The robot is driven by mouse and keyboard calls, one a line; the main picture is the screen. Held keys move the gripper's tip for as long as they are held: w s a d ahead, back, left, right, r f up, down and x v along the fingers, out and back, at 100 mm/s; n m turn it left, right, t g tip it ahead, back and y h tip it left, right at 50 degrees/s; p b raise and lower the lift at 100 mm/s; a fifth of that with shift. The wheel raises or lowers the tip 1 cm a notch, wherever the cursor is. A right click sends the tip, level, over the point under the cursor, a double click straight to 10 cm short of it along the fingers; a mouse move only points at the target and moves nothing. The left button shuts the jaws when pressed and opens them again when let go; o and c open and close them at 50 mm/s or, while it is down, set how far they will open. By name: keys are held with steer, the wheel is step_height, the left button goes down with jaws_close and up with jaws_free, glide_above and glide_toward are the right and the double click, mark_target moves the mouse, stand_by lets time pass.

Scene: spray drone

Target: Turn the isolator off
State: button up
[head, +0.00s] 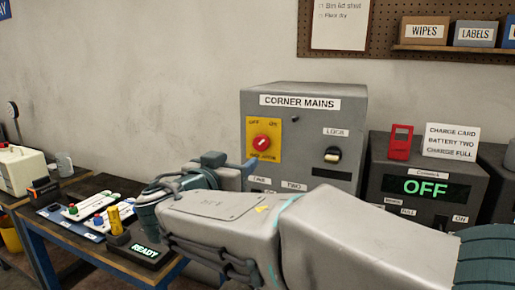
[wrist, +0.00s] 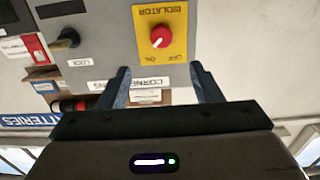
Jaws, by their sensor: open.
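The isolator is a red round knob (head: 261,142) on a yellow plate (head: 250,126) at the upper left of the grey CORNER MAINS box (head: 300,125). The plate reads OFF at left and ON at right. The knob's white mark slants up toward ON. In the wrist view the scene is upside down; the knob (wrist: 161,37) sits beyond the fingertips, roughly centred between them. My gripper (wrist: 159,72) is open and empty, apart from the knob. In the head view my gripper (head: 232,163) is below and left of the knob, partly hidden by my arm.
A LOCK switch (head: 332,155) is to the knob's right on the same box. A grey unit with an OFF display (head: 425,188) stands further right. A bench at left holds a READY display (head: 145,250) and a control panel.

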mark_target(259, 143)
steer(key=p+x, duration=0.3)
steer(key=x, duration=1)
steer(key=shift+w+p, duration=0.4)
steer(key=c, duration=1)
